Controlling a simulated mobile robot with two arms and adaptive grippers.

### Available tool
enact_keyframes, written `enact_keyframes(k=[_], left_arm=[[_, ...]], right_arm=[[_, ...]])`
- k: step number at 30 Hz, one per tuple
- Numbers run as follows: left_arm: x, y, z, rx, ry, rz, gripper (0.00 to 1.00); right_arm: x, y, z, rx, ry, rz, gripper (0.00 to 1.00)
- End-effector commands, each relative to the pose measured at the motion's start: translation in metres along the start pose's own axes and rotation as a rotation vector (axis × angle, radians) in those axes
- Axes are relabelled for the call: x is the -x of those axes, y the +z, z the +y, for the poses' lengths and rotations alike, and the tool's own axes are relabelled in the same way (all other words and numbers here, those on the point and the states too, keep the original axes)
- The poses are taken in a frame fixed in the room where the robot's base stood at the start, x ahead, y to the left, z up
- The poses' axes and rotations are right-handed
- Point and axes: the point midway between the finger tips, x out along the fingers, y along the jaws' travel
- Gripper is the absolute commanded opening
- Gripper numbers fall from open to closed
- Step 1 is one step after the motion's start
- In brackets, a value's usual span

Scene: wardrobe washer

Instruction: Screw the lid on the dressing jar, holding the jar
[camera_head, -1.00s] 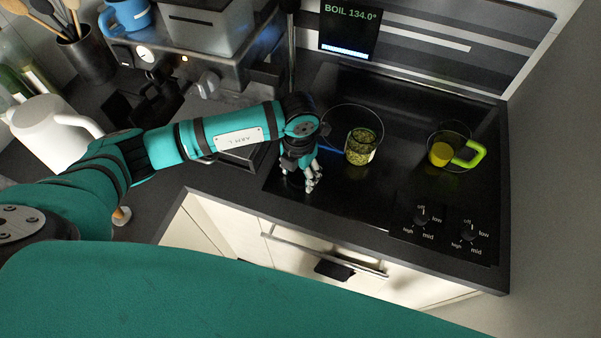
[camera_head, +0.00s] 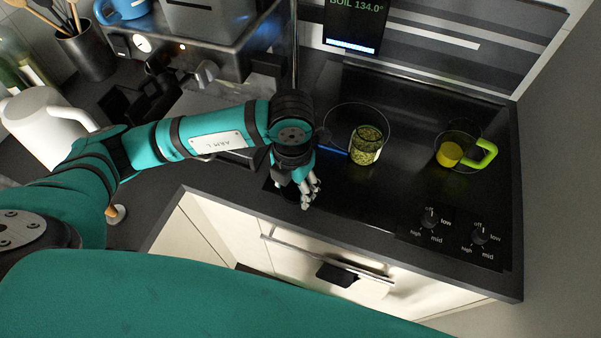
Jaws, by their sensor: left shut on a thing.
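A clear glass jar (camera_head: 367,148) with green, speckled contents stands upright on the left burner of the black cooktop. It looks like the dressing jar, and I see no lid on it. My left gripper (camera_head: 309,193) points down over the front left part of the cooktop, left of the jar and nearer the front edge, apart from it. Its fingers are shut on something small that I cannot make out. I cannot pick out the lid anywhere. My right gripper is not in view.
A green-handled cup (camera_head: 450,154) with yellow contents stands on the right burner. Control knobs (camera_head: 429,220) sit at the cooktop's front right. A white pitcher (camera_head: 42,128) and a coffee machine (camera_head: 208,90) stand left. The cooktop between jar and cup is clear.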

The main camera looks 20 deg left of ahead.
Motion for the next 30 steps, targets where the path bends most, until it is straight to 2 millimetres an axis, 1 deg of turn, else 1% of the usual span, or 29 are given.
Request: enact_keyframes(k=[1,6,9,12,18,27,28,30], left_arm=[[-0.004,-0.014,-0.005,-0.007,-0.002,-0.001,0.49],[0.001,-0.054,-0.019,-0.006,-0.003,0.0,0.49],[0.004,-0.071,-0.024,-0.004,-0.002,-0.001,0.49],[0.006,-0.082,-0.029,-0.002,-0.002,0.0,0.49],[0.009,-0.092,-0.031,0.0,-0.001,0.001,0.49],[0.009,-0.092,-0.032,0.0,-0.001,0.001,0.49],[0.009,-0.092,-0.032,0.0,-0.001,0.001,0.49],[0.009,-0.092,-0.032,0.0,-0.001,0.001,0.49]], right_arm=[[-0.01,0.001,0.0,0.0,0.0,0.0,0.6],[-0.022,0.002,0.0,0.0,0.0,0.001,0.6],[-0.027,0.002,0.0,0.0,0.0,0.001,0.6],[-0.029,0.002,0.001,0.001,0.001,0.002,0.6],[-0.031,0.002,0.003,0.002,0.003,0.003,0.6],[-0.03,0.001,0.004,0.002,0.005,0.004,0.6],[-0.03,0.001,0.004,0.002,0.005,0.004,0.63],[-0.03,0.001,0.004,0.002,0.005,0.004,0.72]])
